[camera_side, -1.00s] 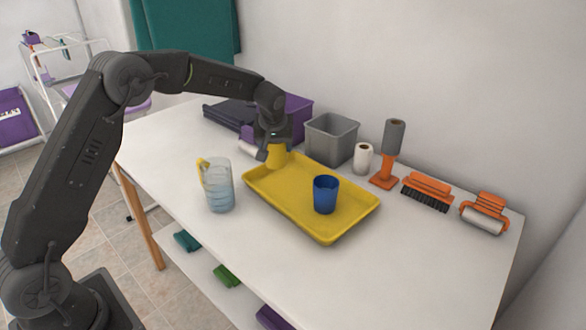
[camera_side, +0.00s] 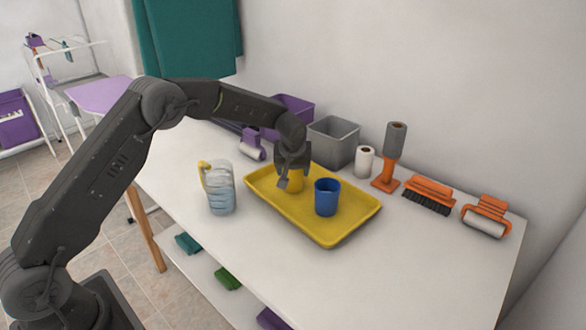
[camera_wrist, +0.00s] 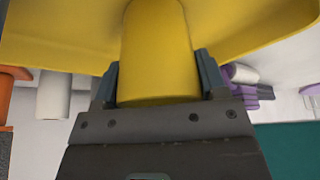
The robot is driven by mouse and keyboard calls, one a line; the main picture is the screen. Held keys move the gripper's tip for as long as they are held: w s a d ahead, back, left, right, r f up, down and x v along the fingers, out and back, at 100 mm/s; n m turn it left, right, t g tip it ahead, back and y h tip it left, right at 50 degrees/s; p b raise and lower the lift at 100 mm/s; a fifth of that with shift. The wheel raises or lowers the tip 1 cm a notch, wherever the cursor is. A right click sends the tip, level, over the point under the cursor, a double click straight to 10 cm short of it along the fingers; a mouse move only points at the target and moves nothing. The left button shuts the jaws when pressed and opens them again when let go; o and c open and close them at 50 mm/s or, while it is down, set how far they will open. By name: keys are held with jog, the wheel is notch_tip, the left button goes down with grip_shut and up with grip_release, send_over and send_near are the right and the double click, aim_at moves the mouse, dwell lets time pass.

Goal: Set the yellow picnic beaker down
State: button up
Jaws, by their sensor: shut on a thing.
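The yellow picnic beaker (camera_side: 296,180) is between the fingers of my gripper (camera_side: 289,184), over the left part of the yellow tray (camera_side: 334,236). In the wrist view the beaker (camera_wrist: 158,55) fills the space between both fingers of my gripper (camera_wrist: 158,85), which is shut on it. The yellow tray (camera_wrist: 60,45) shows behind the beaker. I cannot tell whether the beaker's base touches the tray. A blue beaker (camera_side: 327,198) stands upright on the tray, to the right of the yellow one.
A clear jug (camera_side: 221,190) with a yellow handle stands left of the tray. Behind it are a grey bin (camera_side: 333,142), a purple bin (camera_side: 292,112), a white roll (camera_side: 364,161), an orange holder (camera_side: 386,178) and brushes (camera_side: 428,194). The counter's front right is clear.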

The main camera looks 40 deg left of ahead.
jog(key=shift+f, duration=0.1)
jog(key=o, duration=0.9)
jog(key=shift+o, duration=0.2)
